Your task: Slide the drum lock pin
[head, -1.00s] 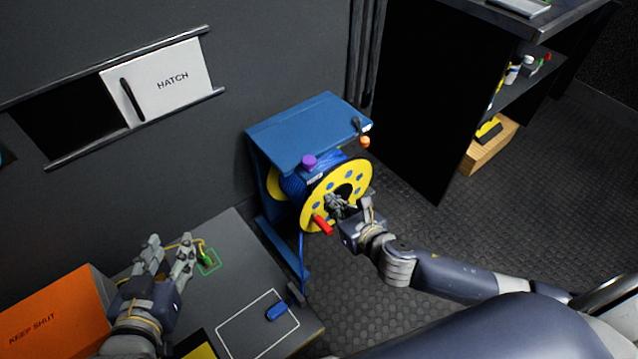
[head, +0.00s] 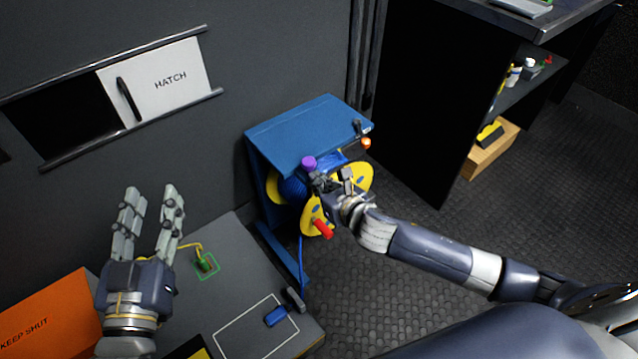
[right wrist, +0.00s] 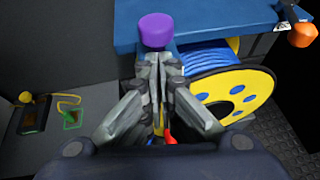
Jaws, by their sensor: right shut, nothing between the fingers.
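The cable drum (head: 316,217) has yellow flanges and blue cable and sits in a blue stand (head: 300,130). A purple knob (head: 309,162) stands at the stand's front edge above the drum; whether it is the lock pin's head, I cannot tell. It also shows in the right wrist view (right wrist: 156,30). My right gripper (head: 328,178) is in front of the drum, beside the knob. In the right wrist view its fingers (right wrist: 158,68) are shut and empty, with the tips just below the knob; contact is unclear. My left gripper (head: 148,195) is open and empty above the grey bench.
A red crank handle (head: 322,229) sticks out from the drum. A lever with an orange knob (head: 365,143) is at the stand's right corner. A grey bench (head: 240,265) carries a blue block (head: 276,316) and an orange box (head: 50,320). Floor is clear right of the drum.

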